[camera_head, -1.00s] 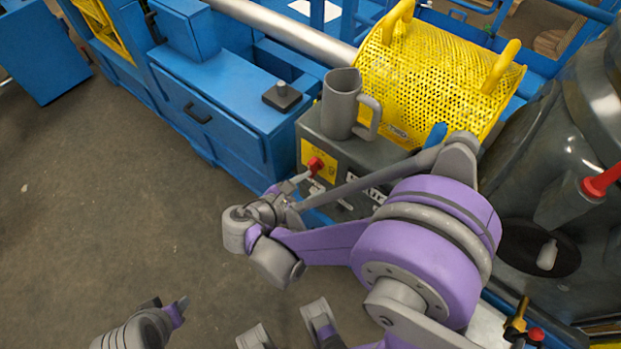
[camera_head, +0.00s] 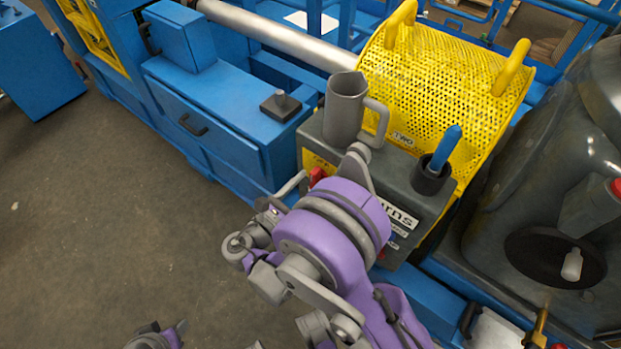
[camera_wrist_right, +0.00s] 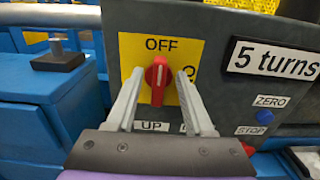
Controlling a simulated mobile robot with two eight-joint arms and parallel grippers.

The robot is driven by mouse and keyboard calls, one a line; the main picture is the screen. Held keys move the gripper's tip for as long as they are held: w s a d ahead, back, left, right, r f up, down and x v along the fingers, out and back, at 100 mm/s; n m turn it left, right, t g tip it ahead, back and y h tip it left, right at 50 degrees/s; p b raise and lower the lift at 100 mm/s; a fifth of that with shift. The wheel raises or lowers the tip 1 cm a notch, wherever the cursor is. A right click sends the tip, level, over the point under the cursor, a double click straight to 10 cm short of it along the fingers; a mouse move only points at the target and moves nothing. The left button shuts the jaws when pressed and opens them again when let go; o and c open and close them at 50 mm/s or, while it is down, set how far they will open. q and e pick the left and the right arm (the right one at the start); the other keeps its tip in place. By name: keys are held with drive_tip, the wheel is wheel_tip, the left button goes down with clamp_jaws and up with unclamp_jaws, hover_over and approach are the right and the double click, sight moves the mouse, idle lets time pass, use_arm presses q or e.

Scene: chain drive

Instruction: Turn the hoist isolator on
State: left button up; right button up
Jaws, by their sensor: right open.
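The hoist isolator is a red rotary knob (camera_wrist_right: 158,82) on a yellow plate (camera_wrist_right: 130,50) marked OFF at the top. The knob stands upright, in line with OFF; a label to its right is mostly hidden by a finger. My right gripper (camera_wrist_right: 160,76) is open, its two fingers on either side of the knob; I cannot tell whether they touch it. In the head view the knob (camera_head: 316,176) shows partly beside my right gripper (camera_head: 306,182). Part of my left gripper (camera_head: 160,337) shows at the bottom edge, its jaws unclear.
The grey control box carries a "5 turns" label (camera_wrist_right: 275,58), a ZERO label (camera_wrist_right: 270,101) and a blue button (camera_wrist_right: 267,116). A grey jug (camera_head: 344,108) and a blue-handled tool in a dark cup (camera_head: 432,177) stand on top. A yellow mesh guard (camera_head: 440,80) is behind.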

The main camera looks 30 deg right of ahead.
drive_tip(key=shift+x, duration=0.95)
drive_tip(key=shift+c, duration=0.3)
clamp_jaws()
